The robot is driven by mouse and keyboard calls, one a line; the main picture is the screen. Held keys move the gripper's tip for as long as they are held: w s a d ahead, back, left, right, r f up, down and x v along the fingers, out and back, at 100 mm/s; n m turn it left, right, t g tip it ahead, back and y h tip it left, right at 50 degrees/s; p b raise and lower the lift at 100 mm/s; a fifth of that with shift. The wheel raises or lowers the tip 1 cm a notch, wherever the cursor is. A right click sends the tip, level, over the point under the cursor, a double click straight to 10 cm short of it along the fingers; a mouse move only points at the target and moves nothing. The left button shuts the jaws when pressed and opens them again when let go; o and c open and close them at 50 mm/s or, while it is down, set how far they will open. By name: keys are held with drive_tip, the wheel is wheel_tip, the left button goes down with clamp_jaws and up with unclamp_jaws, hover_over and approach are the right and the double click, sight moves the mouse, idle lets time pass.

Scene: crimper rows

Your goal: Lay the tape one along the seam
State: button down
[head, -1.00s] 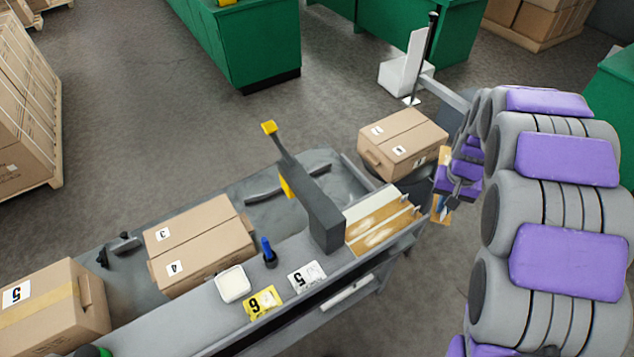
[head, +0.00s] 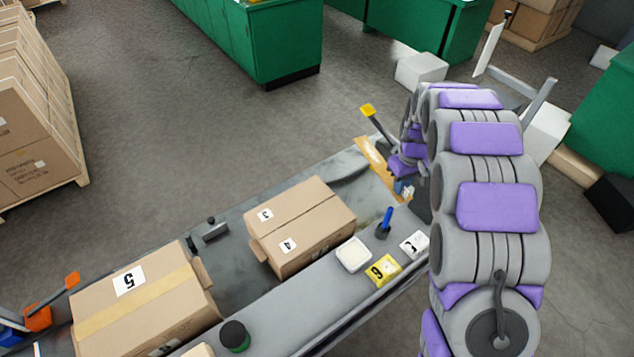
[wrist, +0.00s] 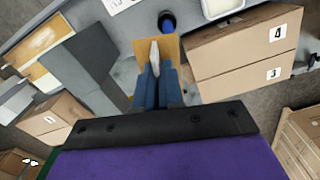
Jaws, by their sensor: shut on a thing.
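My gripper (wrist: 155,66) is shut on a tan tape strip (wrist: 172,48) with a white smear, seen at its fingertips in the wrist view. In the head view the strip (head: 370,156) shows beside my gripper (head: 402,186), above the bench. The box marked 3 and 4 (head: 318,213) lies to its left, its flaps closed and a bare seam between them. It also shows at the right of the wrist view (wrist: 240,58). The box marked 5 (head: 180,305) has a tape band along its top.
Along the bench front are a white dish (head: 353,254), a yellow 6 card (head: 383,271), a blue-topped holder (head: 384,224) and a dark green-sided round thing (head: 234,337). A grey upright with a yellow tip (head: 379,123) stands behind my gripper. Another box (wrist: 62,112) shows in the wrist view.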

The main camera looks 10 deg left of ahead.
drive_tip(key=w+a+f+n, duration=0.6)
drive_tip(key=a+f+n, duration=0.1)
drive_tip(key=a+n, duration=0.4)
drive_tip(key=n+p, duration=0.2)
drive_tip(key=n, duration=0.8)
approach(323, 202)
drive_tip(key=shift+d, duration=0.5)
drive_tip(key=shift+d+f, duration=0.15)
drive_tip(key=shift+f, duration=0.15)
drive_tip(key=shift+s+f+b, duration=0.1)
drive_tip(key=shift+f+b, duration=0.25)
drive_tip(key=shift+f, duration=0.3)
drive_tip(key=shift+a+f, duration=0.85)
drive_tip(key=shift+f, duration=0.05)
drive_tip(key=shift+f+b, duration=0.25)
drive_tip(key=shift+b, duration=0.05)
drive_tip(key=shift+d+f+b, duration=0.4)
drive_tip(key=shift+d+f, duration=0.3)
drive_tip(key=shift+f, duration=0.15)
drive_tip(key=shift+a+f, duration=0.2)
drive_tip(key=shift+f, duration=0.05)
drive_tip(key=shift+a, duration=0.3)
drive_tip(key=shift+d, duration=0.1)
